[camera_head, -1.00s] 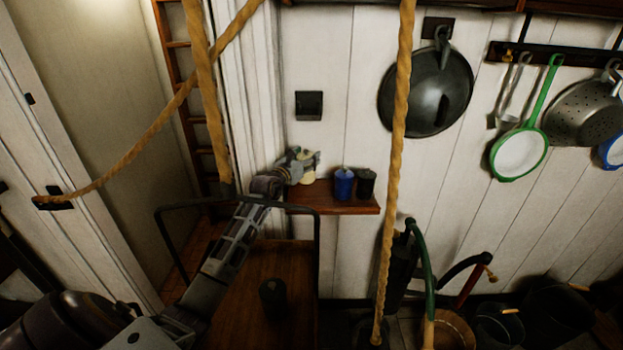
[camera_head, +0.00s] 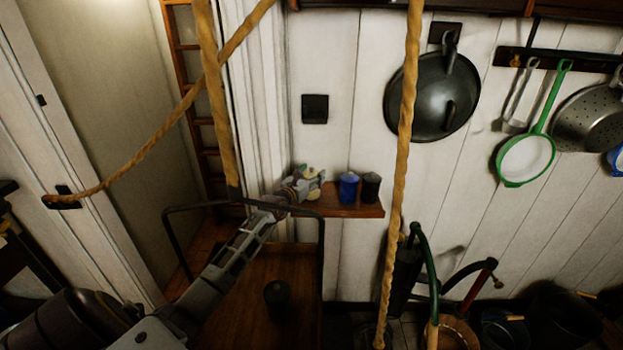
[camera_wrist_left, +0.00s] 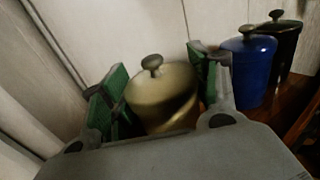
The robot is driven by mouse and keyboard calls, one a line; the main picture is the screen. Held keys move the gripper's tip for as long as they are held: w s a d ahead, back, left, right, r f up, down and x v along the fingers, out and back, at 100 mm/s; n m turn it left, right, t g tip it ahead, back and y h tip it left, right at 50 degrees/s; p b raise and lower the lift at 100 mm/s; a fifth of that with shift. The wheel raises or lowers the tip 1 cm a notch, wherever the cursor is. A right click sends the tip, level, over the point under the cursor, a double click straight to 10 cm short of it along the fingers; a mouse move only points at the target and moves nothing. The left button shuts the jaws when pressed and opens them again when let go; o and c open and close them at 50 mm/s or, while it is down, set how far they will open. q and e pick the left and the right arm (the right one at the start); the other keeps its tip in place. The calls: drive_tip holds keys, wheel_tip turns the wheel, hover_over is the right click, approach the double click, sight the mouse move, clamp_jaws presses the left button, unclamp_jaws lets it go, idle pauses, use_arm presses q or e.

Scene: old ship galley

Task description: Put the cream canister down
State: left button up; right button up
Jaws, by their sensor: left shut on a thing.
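The cream canister (camera_wrist_left: 163,97), with a dark knob on its lid, sits between the green-padded fingers of my left gripper (camera_wrist_left: 155,100) in the left wrist view. The left gripper (camera_head: 312,181) is shut on it. In the head view the gripper is at the left end of the small wooden wall shelf (camera_head: 345,208), and the cream canister is mostly hidden by it. I cannot tell whether the canister's base touches the shelf. My right gripper is not in view.
A blue canister (camera_head: 348,187) and a black canister (camera_head: 370,186) stand on the shelf just right of the gripper. A rope (camera_head: 405,150) hangs in front of the shelf's right side. A wooden-topped trolley (camera_head: 240,290) with a dark cup (camera_head: 277,293) is below.

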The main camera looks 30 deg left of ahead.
use_arm(q)
drive_tip(key=shift+f, duration=0.5)
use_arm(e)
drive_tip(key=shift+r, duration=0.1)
use_arm(q)
drive_tip(key=shift+f, duration=0.15)
drive_tip(key=o, duration=0.9)
drive_tip(key=shift+f, duration=0.15)
drive_tip(key=shift+c, duration=0.2)
drive_tip(key=o, duration=0.5)
drive_tip(key=shift+c, duration=0.2)
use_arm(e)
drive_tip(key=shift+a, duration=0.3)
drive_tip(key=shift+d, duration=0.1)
use_arm(q)
drive_tip(key=shift+s, duration=0.1)
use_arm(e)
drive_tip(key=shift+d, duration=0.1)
